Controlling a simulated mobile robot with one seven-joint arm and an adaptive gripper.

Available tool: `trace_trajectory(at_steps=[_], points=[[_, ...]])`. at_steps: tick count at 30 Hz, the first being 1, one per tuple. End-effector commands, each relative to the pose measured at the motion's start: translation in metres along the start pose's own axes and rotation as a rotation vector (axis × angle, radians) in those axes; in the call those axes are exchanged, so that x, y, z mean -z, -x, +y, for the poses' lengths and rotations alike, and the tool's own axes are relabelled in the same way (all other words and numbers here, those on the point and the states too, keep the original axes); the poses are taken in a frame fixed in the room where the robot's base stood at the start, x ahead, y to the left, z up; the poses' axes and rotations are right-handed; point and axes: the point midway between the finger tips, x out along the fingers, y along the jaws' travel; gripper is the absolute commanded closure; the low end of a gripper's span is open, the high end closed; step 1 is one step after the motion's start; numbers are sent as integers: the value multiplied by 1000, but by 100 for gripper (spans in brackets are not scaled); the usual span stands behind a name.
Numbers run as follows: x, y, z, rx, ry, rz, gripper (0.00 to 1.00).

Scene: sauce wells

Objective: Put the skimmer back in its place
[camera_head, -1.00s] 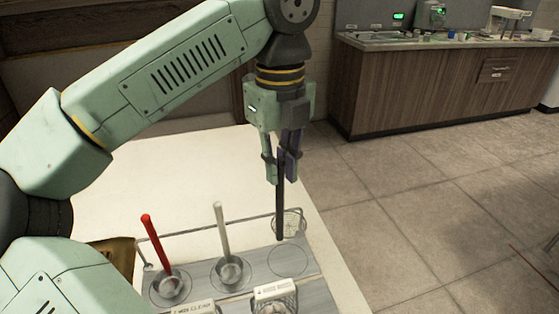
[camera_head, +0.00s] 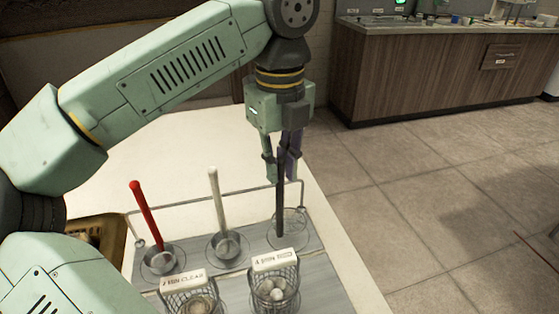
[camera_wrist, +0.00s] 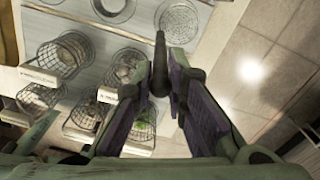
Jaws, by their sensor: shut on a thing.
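My gripper (camera_head: 283,165) is shut on the dark handle of the skimmer (camera_head: 280,208). The handle hangs nearly upright below my fingers. The skimmer's round mesh head (camera_head: 293,222) is at its lower end, over the far right round well (camera_head: 289,243) of the grey station. The head overlaps the well's outline in the picture; I cannot tell whether it touches. In the wrist view the handle (camera_wrist: 160,65) sits between my fingers (camera_wrist: 165,95), with the mesh disc (camera_wrist: 178,20) beyond.
A red-handled ladle (camera_head: 147,215) and a white-handled ladle (camera_head: 218,212) stand in wells to the left. Wire baskets labelled "2 MIN CLEAR" (camera_head: 190,303) and "4 MIN RED" (camera_head: 275,290) are nearer. A thin rail (camera_head: 185,199) runs behind. White table (camera_head: 160,165) behind is clear.

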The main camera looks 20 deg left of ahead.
Motion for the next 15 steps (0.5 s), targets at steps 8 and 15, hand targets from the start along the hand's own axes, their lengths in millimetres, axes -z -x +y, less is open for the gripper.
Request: trace_trajectory(at_steps=[8, 15], points=[[0, -24, 0, -1, 1, 0, 100], [0, -34, 0, -1, 1, 0, 100]])
